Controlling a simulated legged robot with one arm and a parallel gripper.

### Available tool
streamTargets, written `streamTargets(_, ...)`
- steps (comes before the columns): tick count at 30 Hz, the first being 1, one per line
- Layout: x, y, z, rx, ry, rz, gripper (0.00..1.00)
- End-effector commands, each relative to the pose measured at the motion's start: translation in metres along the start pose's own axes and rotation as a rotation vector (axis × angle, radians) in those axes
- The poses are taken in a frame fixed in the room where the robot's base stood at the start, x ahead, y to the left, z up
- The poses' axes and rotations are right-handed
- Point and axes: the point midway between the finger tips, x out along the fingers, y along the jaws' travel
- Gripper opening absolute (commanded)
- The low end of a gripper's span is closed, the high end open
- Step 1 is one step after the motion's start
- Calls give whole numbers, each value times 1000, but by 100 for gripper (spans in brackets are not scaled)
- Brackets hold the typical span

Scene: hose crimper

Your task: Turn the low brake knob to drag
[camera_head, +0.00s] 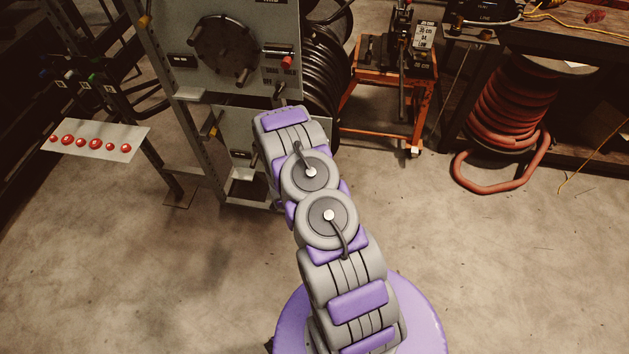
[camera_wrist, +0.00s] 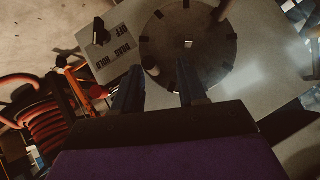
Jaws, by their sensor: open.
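I cannot tell which word the knob points to. A round dark disc (camera_wrist: 188,62) with notches is to its right. My gripper (camera_wrist: 160,78) is open and empty, its fingers in front of the plate, below the knob and over the disc's lower left edge. In the head view my arm hides the gripper and part of the lower panel (camera_head: 236,125).
In the head view the upper panel (camera_head: 190,82) bears a pegged wheel (camera_head: 225,45) and a red knob (camera_head: 287,62). A black hose coil (camera_head: 322,70), an orange cart (camera_head: 380,95) and a red hose reel (camera_head: 505,105) stand to the right. The floor in front is clear.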

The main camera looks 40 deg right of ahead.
Motion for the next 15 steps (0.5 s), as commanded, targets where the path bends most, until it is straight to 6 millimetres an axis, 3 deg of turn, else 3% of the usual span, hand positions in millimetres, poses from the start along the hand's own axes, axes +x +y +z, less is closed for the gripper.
streamTargets(1,8,17,13,12,27,3,42)
streamTargets(9,30,99,50,93,199,-23,42)
streamTargets(15,26,140,72,122,292,-46,42)
